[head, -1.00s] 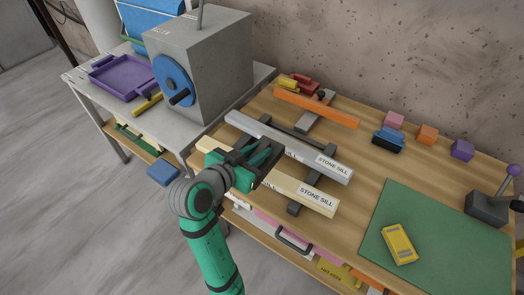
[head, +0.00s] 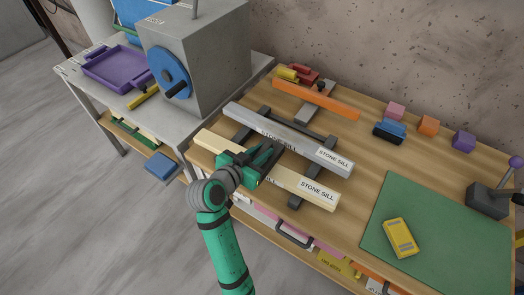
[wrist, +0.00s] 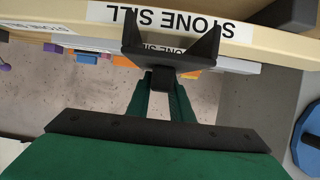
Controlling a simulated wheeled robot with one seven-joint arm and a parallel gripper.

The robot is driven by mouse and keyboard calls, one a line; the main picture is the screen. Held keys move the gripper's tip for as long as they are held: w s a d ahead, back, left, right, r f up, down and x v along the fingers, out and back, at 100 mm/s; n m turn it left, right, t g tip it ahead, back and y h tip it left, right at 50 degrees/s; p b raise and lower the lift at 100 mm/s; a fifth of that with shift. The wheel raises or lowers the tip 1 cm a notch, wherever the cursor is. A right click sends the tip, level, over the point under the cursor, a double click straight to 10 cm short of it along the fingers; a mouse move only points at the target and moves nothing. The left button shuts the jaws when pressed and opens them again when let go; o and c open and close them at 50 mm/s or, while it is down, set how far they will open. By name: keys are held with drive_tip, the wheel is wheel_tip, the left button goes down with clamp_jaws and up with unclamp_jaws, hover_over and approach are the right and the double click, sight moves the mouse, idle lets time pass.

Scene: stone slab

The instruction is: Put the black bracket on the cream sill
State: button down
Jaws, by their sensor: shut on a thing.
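My gripper (head: 262,166) is over the middle of the cream sill (head: 319,194), shut on the black bracket (head: 266,150). In the wrist view the bracket (wrist: 170,54) is a U shape held at its middle between the green fingers (wrist: 160,90). Its two prongs point toward the cream sill (wrist: 60,14) and overlap the sill's lettered side in the picture. I cannot tell whether bracket and sill touch. The cream sill lies across dark supports on the wooden bench, its label reading STONE SILL. My gripper hides part of its middle.
A grey sill (head: 318,152) lies parallel just behind the cream one. A green mat (head: 440,215) with a yellow block (head: 400,238) is at right. Small coloured blocks and an orange bar (head: 315,99) are along the back. A grey machine (head: 205,65) stands at left.

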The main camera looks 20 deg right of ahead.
drive_tip(key=shift+f, duration=0.1)
drive_tip(key=c, duration=1.7)
unclamp_jaws()
drive_tip(key=shift+o, duration=0.7)
drive_tip(key=shift+w, duration=0.2)
drive_tip(key=v, duration=1.2)
drive_tip(key=shift+s+r, duration=0.15)
drive_tip(key=shift+r, duration=0.1)
